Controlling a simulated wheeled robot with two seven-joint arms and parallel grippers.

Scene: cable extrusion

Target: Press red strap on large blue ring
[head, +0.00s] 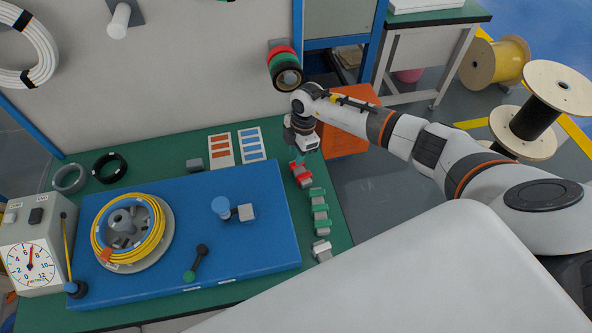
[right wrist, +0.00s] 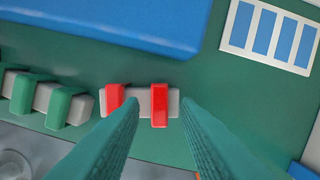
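Two red straps (right wrist: 159,106) sit on a grey block at the edge of the green table, and they also show in the head view (head: 301,174). My right gripper (right wrist: 162,102) is above them, open, with one red strap seen between its teal fingertips. The other red strap is just left of the left finger. I cannot tell whether the fingers touch the strap. On the blue board, a large ring of yellow cable with some blue (head: 160,228) lies around a grey reel, with an orange-red patch at its lower left. My left gripper is not in view.
Green straps (head: 319,212) on grey blocks line the table edge. The blue board (head: 255,265) bears a blue-capped post (head: 221,207) and a dark lever (head: 196,262). A dial box (head: 30,255) and black rings (head: 109,167) are at left. An orange box (head: 345,140) stands behind the arm.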

